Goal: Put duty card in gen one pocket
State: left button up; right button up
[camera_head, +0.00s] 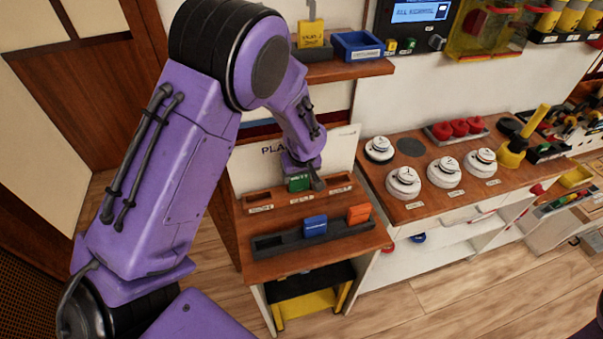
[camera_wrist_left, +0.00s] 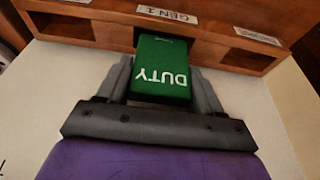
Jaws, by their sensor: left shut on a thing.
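The green duty card (camera_wrist_left: 160,68) is between the fingers of my left gripper (camera_wrist_left: 160,85), which is shut on it. In the left wrist view the card's far end is at the middle pocket, under the label GEN 1 (camera_wrist_left: 180,16). I cannot tell how deep the card sits in it. In the head view the green card (camera_head: 298,183) shows at the middle slot of the wooden pocket rack (camera_head: 283,208), with my left gripper (camera_head: 303,182) over it. My right gripper is not in view.
A dark tray (camera_head: 268,243) in front of the rack holds a blue card (camera_head: 314,226) and an orange card (camera_head: 359,214). Side pockets (camera_head: 257,197) and (camera_head: 340,181) look empty. White round devices (camera_head: 403,183) stand on the bench to the right.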

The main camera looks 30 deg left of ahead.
pick_arm(q)
jog(key=shift+s+f, duration=0.15)
jog(key=shift+f, duration=0.9)
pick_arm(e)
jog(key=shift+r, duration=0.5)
pick_arm(q)
jog(key=o, duration=1.1)
jog(key=shift+c, duration=0.2)
jog(key=shift+r, duration=0.25)
jog(key=b+v, duration=0.1)
jog(key=v, duration=1)
jog(key=shift+r, duration=0.35)
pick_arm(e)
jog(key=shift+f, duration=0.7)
pick_arm(q)
jog(key=shift+d, duration=0.1)
